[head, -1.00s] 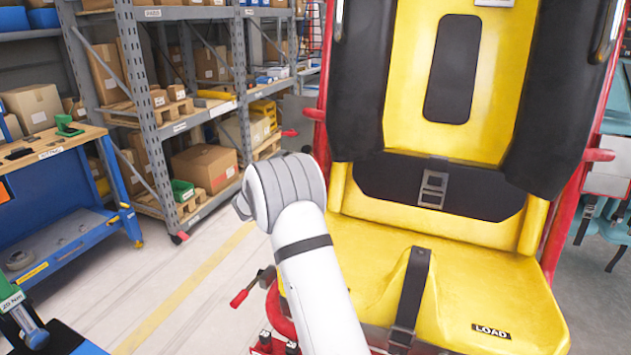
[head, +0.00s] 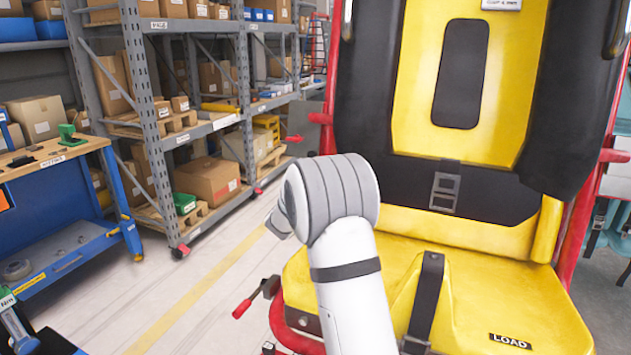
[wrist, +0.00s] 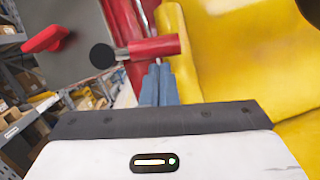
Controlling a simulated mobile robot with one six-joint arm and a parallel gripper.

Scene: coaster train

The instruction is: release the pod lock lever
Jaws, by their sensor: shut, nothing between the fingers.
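In the wrist view my gripper (wrist: 158,72) is shut and empty, its blue-grey fingers together just below a red cylinder (wrist: 152,48) with a round black end. I cannot tell whether they touch. A red handle (wrist: 47,35) shows further left. In the head view my arm hides the gripper. A red-handled lever (head: 250,298) on a dark shaft sticks out at the seat's lower left. Another red handle (head: 294,138) shows left of the backrest. I cannot tell for sure which is the pod lock lever.
The yellow pod seat (head: 470,290) with its black padded restraint (head: 375,90) fills the right. A grey shelving rack (head: 170,140) with boxes and a blue workbench (head: 70,230) stand left. The floor (head: 190,285) between bench and seat is clear.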

